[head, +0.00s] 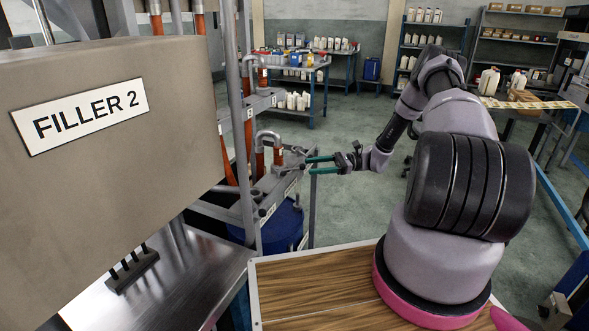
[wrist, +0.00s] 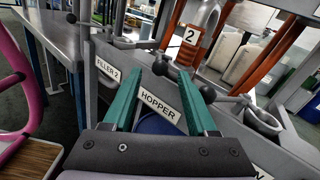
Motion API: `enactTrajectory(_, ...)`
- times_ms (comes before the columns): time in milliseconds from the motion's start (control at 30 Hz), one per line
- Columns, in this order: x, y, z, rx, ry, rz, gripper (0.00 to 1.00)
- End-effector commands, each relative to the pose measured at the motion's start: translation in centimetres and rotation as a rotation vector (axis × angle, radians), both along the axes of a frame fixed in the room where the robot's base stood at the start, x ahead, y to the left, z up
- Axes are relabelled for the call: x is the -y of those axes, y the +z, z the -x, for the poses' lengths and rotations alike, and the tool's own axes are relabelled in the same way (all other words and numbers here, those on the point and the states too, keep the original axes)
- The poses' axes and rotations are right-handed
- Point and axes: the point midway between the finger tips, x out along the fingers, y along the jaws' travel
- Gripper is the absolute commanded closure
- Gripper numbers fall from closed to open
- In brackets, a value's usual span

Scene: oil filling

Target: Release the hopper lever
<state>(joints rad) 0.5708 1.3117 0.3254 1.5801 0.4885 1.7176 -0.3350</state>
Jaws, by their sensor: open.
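My gripper (head: 309,166) is open, its two green fingers pointing left toward the filling frame. In the wrist view my gripper (wrist: 159,77) has its fingers spread on either side of the white HOPPER label (wrist: 162,107). A lever with dark knobs (wrist: 161,68) shows just beyond the fingertips, above that label; the right fingertip overlaps part of it. I cannot tell whether a finger touches the lever. Nothing is clearly held between the fingers. In the head view the lever is too small to make out near the fingertips.
The FILLER 2 box (head: 85,115) fills the left of the head view. A blue drum (head: 283,224) stands below the frame. Shelves (head: 435,35) line the back; open floor (head: 345,120) lies between.

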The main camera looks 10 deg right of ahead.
Motion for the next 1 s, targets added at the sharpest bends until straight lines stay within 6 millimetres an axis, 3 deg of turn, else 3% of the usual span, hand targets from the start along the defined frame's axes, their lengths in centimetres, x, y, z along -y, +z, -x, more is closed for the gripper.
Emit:
enactTrajectory(200, -4.4, 0.1, 0.1, 0.0, 0.005, 0.0, 0.42)
enactTrajectory(333, -6.2, 0.1, 0.1, 0.001, 0.003, 0.001, 0.42)
enactTrajectory(500, -7.4, 0.0, 0.1, 0.0, 0.001, 0.0, 0.42)
enactTrajectory(800, -7.6, 0.0, 0.1, 0.0, 0.001, 0.001, 0.42)
enactTrajectory(933, -7.6, 0.0, 0.1, 0.0, 0.001, 0.001, 0.92)
enactTrajectory(967, -7.6, 0.0, 0.1, 0.0, 0.001, 0.001, 1.0)
enactTrajectory(1000, -7.6, 0.0, 0.1, 0.0, 0.001, 0.001, 1.0)
